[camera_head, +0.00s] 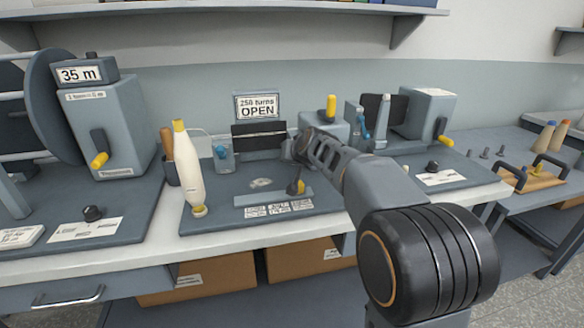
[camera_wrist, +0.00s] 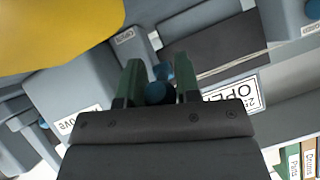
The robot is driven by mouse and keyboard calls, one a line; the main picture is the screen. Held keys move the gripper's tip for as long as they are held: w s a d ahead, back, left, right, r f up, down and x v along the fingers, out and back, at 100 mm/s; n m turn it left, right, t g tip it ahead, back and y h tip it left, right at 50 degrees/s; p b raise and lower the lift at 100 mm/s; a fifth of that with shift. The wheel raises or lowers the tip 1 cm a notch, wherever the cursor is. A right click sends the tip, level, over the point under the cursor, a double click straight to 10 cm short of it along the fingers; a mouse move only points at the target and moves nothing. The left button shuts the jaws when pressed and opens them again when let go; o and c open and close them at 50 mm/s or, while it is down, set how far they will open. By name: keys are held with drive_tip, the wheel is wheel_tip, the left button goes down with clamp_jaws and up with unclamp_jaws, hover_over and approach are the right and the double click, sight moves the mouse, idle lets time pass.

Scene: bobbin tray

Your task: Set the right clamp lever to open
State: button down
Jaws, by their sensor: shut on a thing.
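The right clamp lever (camera_wrist: 158,93) shows in the wrist view as a dark blue round knob with a brighter blue part behind it. My gripper (camera_wrist: 160,72) has its two green fingers on either side of this lever, shut on it. In the head view my gripper (camera_head: 293,150) is at the right end of the dark plate under the sign, and my own arm hides the lever there. Whether the lever stands at open cannot be told. The left clamp (camera_head: 222,155), with its blue lever, stands at the plate's left end.
A sign (camera_head: 257,105) reads "250 turns OPEN". A yellow-handled lever (camera_head: 331,108) stands right behind my gripper; a large yellow shape (camera_wrist: 55,30) is close to the wrist camera.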

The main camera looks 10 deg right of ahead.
idle(0.4)
drive_tip(key=c, duration=0.8)
unclamp_jaws()
drive_tip(key=v, duration=1.3)
drive_tip(key=shift+s+r, duration=0.1)
drive_tip(key=shift+s, duration=0.3)
